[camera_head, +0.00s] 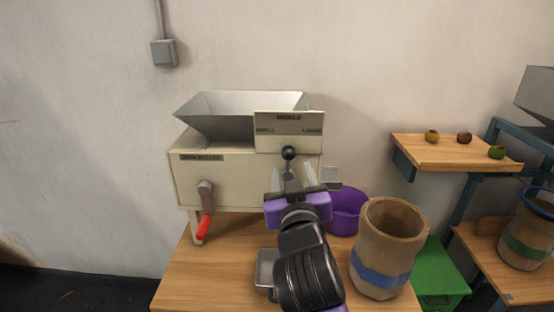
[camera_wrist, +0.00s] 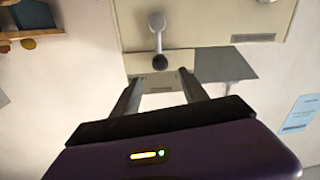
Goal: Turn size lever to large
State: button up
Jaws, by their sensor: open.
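The size lever, with a round black knob (camera_head: 289,153), is on the front of the cream machine (camera_head: 240,185). Its knob stands below the sign (camera_head: 289,131) marked small, middle and large, roughly in line with the middle label. My gripper (camera_head: 292,177) is open and empty in front of the lever, its fingers either side of the knob's line. In the wrist view the knob (camera_wrist: 160,62) shows just beyond the gap between the fingertips (camera_wrist: 159,78), with its light stem behind. The lever's lower part is hidden by my gripper in the head view.
A red-handled crank (camera_head: 205,222) hangs at the machine's left front. A metal hopper (camera_head: 240,112) tops the machine. A purple tub (camera_head: 345,212) and a blue-banded sack (camera_head: 386,245) stand right of my arm. A metal tray (camera_head: 264,272) lies partly behind my arm.

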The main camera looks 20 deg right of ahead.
aim_at(289, 156)
jog(key=p+x, duration=0.1)
jog(key=x, duration=0.6)
jog(key=shift+w+f, duration=0.1)
jog(key=shift+w, duration=0.2)
grip_shut()
dwell(1.2)
